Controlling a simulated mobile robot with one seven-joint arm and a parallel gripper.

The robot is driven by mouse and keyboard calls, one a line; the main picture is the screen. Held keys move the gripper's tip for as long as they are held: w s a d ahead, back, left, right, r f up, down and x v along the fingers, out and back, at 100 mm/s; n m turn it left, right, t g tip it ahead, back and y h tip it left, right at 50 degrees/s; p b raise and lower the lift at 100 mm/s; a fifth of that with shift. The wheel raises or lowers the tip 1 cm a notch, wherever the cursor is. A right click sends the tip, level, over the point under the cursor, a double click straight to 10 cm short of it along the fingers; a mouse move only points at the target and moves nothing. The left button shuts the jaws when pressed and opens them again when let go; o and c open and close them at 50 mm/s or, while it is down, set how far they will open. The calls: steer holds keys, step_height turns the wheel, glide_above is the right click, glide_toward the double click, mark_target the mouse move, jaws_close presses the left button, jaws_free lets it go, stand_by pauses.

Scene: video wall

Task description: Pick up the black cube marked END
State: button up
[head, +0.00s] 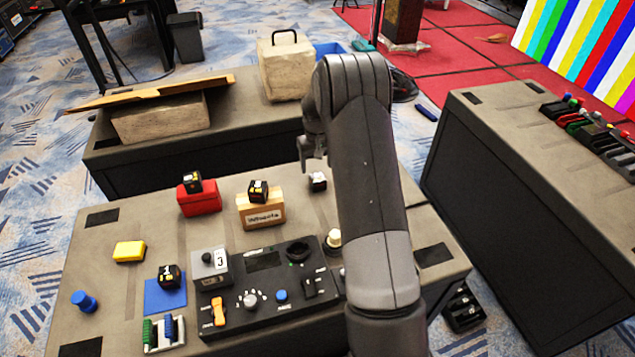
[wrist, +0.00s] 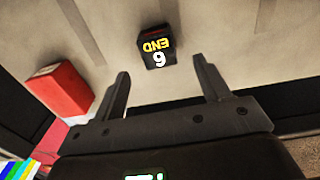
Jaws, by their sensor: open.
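The black cube marked END (wrist: 157,46) lies on the tabletop in the wrist view, its yellow END upside down above a white digit. It sits ahead of and between my open gripper (wrist: 162,82), not touching either finger. In the head view a small black cube with a white mark (head: 318,182), apparently the same one, stands just below my gripper (head: 309,158); its lettering is too small to read. The jaws hold nothing.
Black cubes sit on a red block (head: 200,200), a wooden box (head: 262,216) and a blue mat (head: 165,300). A control panel (head: 268,300) fills the table's front. A red box (wrist: 62,88) stands beside my gripper at the wrist view's left.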

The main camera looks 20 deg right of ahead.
mark_target(318, 177)
steer(key=f, duration=0.7)
steer(key=shift+s+d+f, duration=0.1)
steer(key=shift+s+f, duration=0.1)
steer(key=c, duration=1.1)
